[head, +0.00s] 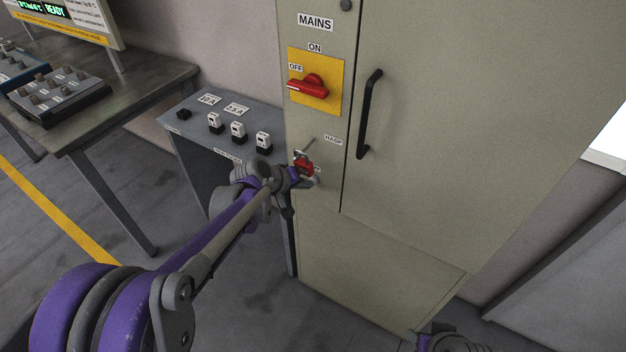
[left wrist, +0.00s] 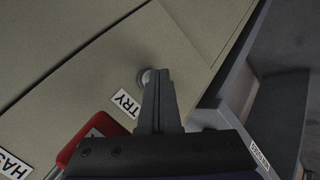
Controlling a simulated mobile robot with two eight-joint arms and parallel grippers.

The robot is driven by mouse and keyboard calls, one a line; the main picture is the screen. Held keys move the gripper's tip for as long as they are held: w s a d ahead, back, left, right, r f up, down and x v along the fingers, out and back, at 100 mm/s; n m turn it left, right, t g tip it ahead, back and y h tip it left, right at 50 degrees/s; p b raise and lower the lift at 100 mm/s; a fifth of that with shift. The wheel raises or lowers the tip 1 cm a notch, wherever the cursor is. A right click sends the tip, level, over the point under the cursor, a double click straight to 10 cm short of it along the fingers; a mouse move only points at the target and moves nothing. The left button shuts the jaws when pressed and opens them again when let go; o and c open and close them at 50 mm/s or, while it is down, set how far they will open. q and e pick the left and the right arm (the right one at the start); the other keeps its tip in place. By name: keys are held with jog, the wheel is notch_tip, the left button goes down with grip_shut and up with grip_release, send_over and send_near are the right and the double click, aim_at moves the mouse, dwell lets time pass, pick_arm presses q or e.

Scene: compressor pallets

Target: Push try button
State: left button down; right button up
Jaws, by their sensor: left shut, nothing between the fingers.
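The try button (left wrist: 145,78) is a small round pale button on the beige cabinet, beside the TRY label (left wrist: 126,103) in the left wrist view. My left gripper (left wrist: 160,80) is shut and empty. Its fingertips overlap the right side of the button in that view; I cannot tell whether they touch it. In the head view my left gripper (head: 304,181) is at the cabinet's lower left, just below a red padlock-like piece (head: 304,164), and the button is hidden there. Part of my right arm shows at the bottom edge, without its fingers.
The cabinet (head: 400,215) has a red mains switch (head: 309,87) with its handle toward OFF, and a black door handle (head: 369,114). The red piece (left wrist: 88,135) is close left of my fingers. A grey side table (head: 190,120) with several small blocks adjoins the cabinet.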

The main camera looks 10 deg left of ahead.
pick_arm(q)
jog(key=shift+s+a, duration=0.2)
jog(key=shift+s, duration=0.3)
jog(key=shift+s+a, duration=0.15)
jog(key=shift+s, duration=0.3)
jog(key=shift+s+a, duration=0.35)
jog(key=shift+s, duration=0.6)
jog(key=shift+s+a, duration=0.35)
jog(key=shift+s, duration=0.55)
jog(key=shift+s+a, duration=0.35)
jog(key=shift+s, duration=0.6)
jog(key=s+r+m+g+y+p, duration=0.1)
jog(key=s+r+m+y+p, duration=0.1)
jog(key=s, duration=1)
jog(key=s+a+r+m+g+y+p, duration=0.1)
jog(key=s+r+m+y+p, duration=0.1)
jog(key=s, duration=1)
jog(key=r+m+p, duration=0.1)
jog(key=m+p, duration=0.1)
jog(key=shift+s+a+r+y+p, duration=0.15)
jog(key=shift+r+y+p, duration=0.2)
jog(key=shift+y, duration=0.05)
